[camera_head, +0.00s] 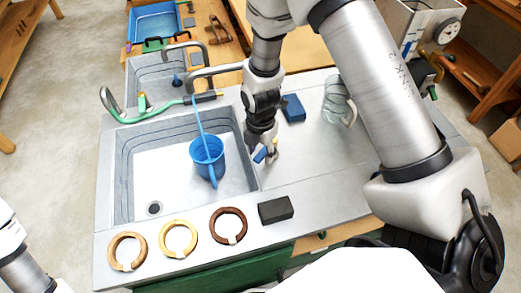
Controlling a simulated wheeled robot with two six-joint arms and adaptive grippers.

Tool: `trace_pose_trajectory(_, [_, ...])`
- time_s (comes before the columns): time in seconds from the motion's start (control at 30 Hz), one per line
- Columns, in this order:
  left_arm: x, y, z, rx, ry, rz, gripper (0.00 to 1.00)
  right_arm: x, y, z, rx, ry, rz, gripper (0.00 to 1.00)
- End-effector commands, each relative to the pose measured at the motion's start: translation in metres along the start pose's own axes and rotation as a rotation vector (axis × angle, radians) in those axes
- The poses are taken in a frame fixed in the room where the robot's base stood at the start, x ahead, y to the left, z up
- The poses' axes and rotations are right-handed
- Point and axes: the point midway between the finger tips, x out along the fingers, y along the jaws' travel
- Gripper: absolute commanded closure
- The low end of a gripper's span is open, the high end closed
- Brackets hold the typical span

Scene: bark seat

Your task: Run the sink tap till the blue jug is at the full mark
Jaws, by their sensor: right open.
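The blue jug (204,163) stands upright in the large sink basin (150,172), its handle toward the front. A thin blue stream (201,127) falls from the grey sink tap (213,72) into the jug. The full mark and water level are too small to make out. My right gripper (264,156) is open, pointing down by the basin's right edge, to the right of the jug and apart from it. Small blue and yellow parts show at its fingertips; I cannot tell what they are. My arm hides part of the tap's right side. My left gripper is out of view.
Three rings, one of them yellow (179,239), and a black block (275,209) lie along the front edge. A blue block (293,108) and a clear glass vessel (338,101) are on the right counter. A green hose (153,112) lies behind the basin.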

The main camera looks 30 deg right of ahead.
Motion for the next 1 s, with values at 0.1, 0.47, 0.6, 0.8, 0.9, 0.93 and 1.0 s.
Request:
trace_pose_trajectory(0.1, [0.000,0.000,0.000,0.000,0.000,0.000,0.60,-0.009,0.001,0.000,0.000,-0.001,0.003,0.52])
trace_pose_trajectory(0.47, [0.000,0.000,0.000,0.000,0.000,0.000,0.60,-0.094,0.001,0.001,0.000,-0.002,0.004,0.52])
trace_pose_trajectory(0.6, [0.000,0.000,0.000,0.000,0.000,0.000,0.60,-0.114,0.001,0.001,0.000,-0.001,0.002,0.52])
trace_pose_trajectory(0.8, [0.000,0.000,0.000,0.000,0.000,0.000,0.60,-0.119,0.000,0.000,0.000,0.001,-0.001,0.52])
trace_pose_trajectory(0.9, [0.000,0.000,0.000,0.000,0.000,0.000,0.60,-0.119,0.000,0.000,0.000,0.001,-0.001,0.52])
trace_pose_trajectory(0.93, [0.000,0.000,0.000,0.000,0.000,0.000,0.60,-0.119,0.000,0.000,0.000,0.001,-0.001,0.52])
trace_pose_trajectory(1.0, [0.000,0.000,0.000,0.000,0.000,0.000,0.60,-0.119,0.000,0.000,0.000,0.001,-0.001,0.52])
